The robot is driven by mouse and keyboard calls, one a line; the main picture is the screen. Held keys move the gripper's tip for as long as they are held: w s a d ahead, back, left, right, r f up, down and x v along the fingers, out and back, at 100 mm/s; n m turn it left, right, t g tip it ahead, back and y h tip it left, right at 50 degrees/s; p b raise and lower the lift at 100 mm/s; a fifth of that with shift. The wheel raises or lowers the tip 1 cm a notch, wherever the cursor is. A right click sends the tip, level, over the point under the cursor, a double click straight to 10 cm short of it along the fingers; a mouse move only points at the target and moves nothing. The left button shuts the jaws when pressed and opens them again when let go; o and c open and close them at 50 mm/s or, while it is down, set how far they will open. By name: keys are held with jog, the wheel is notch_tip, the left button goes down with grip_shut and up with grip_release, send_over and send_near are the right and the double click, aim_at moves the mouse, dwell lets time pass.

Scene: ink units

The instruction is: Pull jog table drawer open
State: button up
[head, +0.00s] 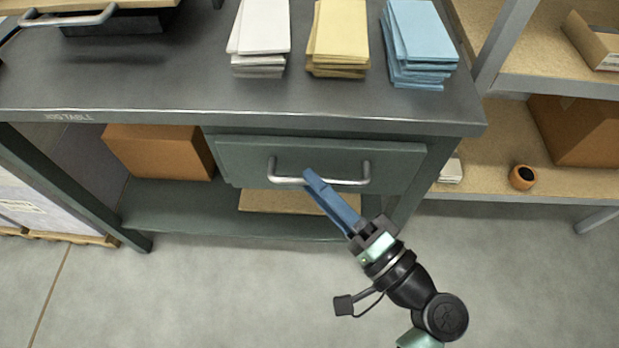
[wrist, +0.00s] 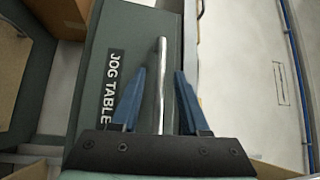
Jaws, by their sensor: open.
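The jog table (head: 95,85) is dark grey-green, with its name printed on the front edge. Its drawer (head: 242,160) looks shut under the right part of the top. A silver bar handle (head: 345,183) runs across the drawer front. In the wrist view the drawer front (wrist: 108,45) carries a "JOG TABLE" label, and the handle (wrist: 161,60) stands upright in the picture. My gripper (head: 311,178) has blue fingers and is at the left half of the handle. In the wrist view my gripper (wrist: 159,76) is open, with the bar between its fingers and gaps on both sides.
White (head: 262,35), yellow (head: 339,35) and blue (head: 418,45) paper stacks stand on the table top. A brown box (head: 160,152) sits on the lower shelf. A shelf unit (head: 480,180) with a small orange-brown pot (head: 522,177) stands at right. The floor (head: 220,290) in front is clear.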

jog(key=shift+x, duration=1.1)
grip_shut()
dwell(0.7)
